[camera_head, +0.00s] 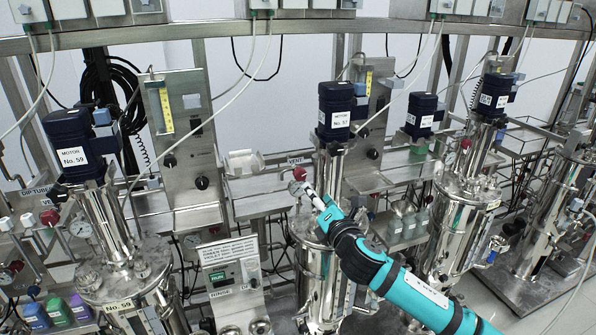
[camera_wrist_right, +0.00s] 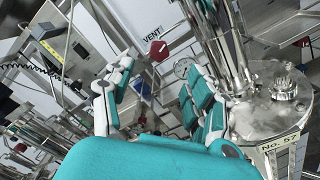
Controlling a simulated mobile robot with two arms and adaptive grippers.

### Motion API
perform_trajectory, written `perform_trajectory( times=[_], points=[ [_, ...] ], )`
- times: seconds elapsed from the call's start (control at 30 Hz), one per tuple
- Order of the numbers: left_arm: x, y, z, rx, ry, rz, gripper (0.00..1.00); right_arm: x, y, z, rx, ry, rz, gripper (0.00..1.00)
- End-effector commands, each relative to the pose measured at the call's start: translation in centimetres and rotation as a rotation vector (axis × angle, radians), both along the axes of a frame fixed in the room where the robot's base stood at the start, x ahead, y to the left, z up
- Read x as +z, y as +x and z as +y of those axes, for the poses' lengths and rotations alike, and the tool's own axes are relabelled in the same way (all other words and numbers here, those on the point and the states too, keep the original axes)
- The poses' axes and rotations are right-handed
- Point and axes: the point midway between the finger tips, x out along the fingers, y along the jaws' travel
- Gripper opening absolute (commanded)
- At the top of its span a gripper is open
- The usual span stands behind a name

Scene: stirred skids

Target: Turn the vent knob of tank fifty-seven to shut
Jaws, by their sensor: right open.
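Tank fifty-seven (camera_head: 318,262) is a steel vessel in the middle of the head view, topped by a dark blue motor (camera_head: 336,112) marked No. 57. In the wrist view its lid (camera_wrist_right: 262,112) and No. 57 label show at the right. Its red vent knob (camera_head: 299,174) is at the tank's upper left, beside a VENT label (camera_head: 294,160). The knob (camera_wrist_right: 158,50) is also plain in the wrist view, beyond the fingertips. My right gripper (camera_head: 304,190) is open and close to the knob; its fingers (camera_wrist_right: 160,75) are apart with nothing between them. My left gripper is out of view.
A pressure gauge (camera_wrist_right: 182,68) is close to the right finger. Tank fifty-nine (camera_head: 130,275) stands at the left and another tank (camera_head: 458,225) at the right. A small control panel (camera_head: 230,268) stands left of tank fifty-seven. Cables hang from the overhead rail (camera_head: 300,27).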

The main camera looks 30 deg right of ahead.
Motion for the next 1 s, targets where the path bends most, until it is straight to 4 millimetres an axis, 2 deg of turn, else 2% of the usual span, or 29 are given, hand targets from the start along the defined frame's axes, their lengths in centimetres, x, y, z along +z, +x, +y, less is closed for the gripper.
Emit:
perform_trajectory(
  times=[0.03, 0.3, 0.5, 0.7, 1.0],
  points=[
    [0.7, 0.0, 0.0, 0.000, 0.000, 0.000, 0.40, 0.5, 1.2, -0.3, -0.002, 0.002, -0.003, 0.56],
    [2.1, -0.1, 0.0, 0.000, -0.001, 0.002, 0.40, 0.4, 6.9, -1.7, -0.001, 0.004, -0.001, 0.56],
    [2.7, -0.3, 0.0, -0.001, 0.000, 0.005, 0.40, 0.2, 10.0, -2.4, -0.001, 0.003, -0.001, 0.56],
    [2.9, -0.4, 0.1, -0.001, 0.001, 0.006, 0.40, 0.0, 11.4, -2.7, 0.000, 0.001, 0.001, 0.56],
    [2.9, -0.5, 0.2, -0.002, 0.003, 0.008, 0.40, 0.0, 11.6, -2.7, 0.002, 0.001, 0.000, 0.56]
  ],
)
